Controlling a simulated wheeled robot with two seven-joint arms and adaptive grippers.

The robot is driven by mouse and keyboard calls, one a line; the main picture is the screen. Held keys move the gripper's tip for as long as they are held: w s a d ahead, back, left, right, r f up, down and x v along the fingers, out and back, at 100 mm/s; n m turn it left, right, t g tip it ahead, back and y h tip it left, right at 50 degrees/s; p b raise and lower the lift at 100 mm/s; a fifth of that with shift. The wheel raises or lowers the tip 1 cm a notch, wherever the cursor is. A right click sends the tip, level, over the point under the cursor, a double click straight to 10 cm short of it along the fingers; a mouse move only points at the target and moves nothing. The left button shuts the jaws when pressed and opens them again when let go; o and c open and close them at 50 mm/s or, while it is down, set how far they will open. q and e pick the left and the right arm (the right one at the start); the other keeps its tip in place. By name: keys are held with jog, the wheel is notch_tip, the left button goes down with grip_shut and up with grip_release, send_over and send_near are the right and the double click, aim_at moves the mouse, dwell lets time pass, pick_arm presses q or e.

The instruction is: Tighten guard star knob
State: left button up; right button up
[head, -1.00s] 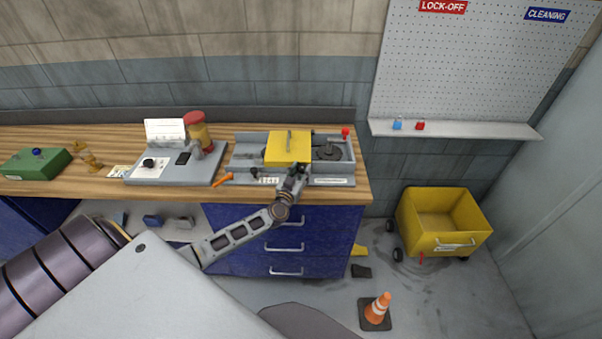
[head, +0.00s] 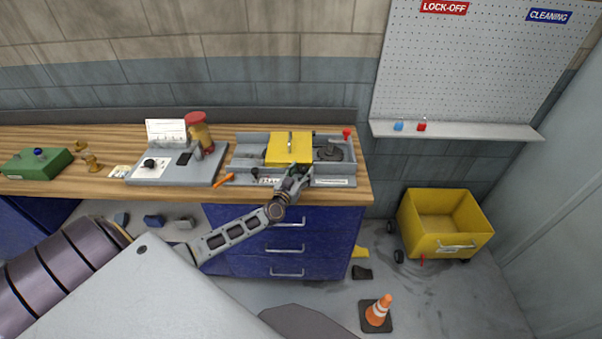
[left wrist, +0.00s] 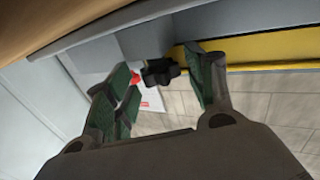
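The yellow guard (head: 289,147) sits on the grey machine bed (head: 248,150) on the wooden bench, and its edge shows in the left wrist view (left wrist: 262,67). A black star knob (left wrist: 160,72) shows beside the guard in the left wrist view. My left gripper (head: 300,174) is at the guard's front edge and covers the knob's area in the head view. Its green-padded fingers (left wrist: 166,88) are open, one on each side of the knob in the picture, with visible gaps. I cannot tell how deep the knob sits between them. My right gripper is out of view.
A red knob (head: 347,134) stands at the bed's back right. Left of the bed are an orange tool (head: 223,180), a grey panel (head: 150,173) and a red-lidded jar (head: 199,130). A yellow cart (head: 445,232) and a traffic cone (head: 378,311) stand on the floor.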

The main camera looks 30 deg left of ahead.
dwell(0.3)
pick_arm(q)
jog(key=shift+s, duration=0.15)
jog(key=s+d, duration=0.1)
jog(key=s, duration=1)
jog(key=shift+s+d, duration=0.15)
jog(key=shift+s, duration=0.15)
dwell(0.5)
dwell(0.6)
